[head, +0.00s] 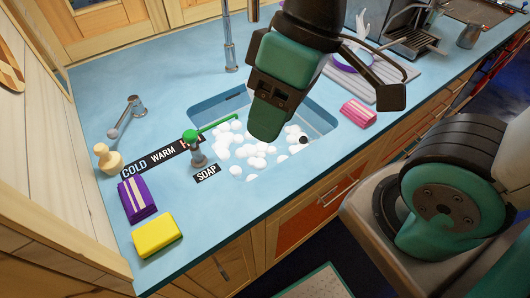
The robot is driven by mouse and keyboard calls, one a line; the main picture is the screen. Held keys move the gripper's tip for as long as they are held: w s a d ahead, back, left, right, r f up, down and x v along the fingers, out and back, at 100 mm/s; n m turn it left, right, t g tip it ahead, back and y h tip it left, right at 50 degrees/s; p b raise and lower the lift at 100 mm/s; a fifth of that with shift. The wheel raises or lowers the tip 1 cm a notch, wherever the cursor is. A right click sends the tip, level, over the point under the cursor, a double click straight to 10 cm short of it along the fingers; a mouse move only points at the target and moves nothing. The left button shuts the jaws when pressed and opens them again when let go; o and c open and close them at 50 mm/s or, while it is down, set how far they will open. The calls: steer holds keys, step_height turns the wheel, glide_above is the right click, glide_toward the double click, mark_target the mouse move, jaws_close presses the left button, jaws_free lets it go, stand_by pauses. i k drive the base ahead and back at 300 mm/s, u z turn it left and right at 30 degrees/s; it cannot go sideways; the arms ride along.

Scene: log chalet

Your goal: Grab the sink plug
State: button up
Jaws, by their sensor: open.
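The sink (322,118) is a light blue basin set in the counter and holds clumps of white foam. A small dark round thing (303,140) shows among the foam at the basin's right; it may be the sink plug, but it is too small to be sure. My gripper (265,130) points down over the middle of the sink, to the left of the dark thing and apart from it in the picture. It hides part of the basin. Its fingers overlap in this view, and I see nothing held in it.
A soap pump (198,152) with a green top and long green spout stands at the sink's front left. A tap (229,50) rises behind. A yellow sponge (157,235), purple cloth (138,199) and pink cloth (358,113) lie on the counter.

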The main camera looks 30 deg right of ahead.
mark_target(303, 140)
steer(key=u, duration=1.55)
steer(key=k, duration=0.5)
steer(key=z, duration=1.45)
steer(key=i, duration=0.5)
steer(key=u, duration=0.05)
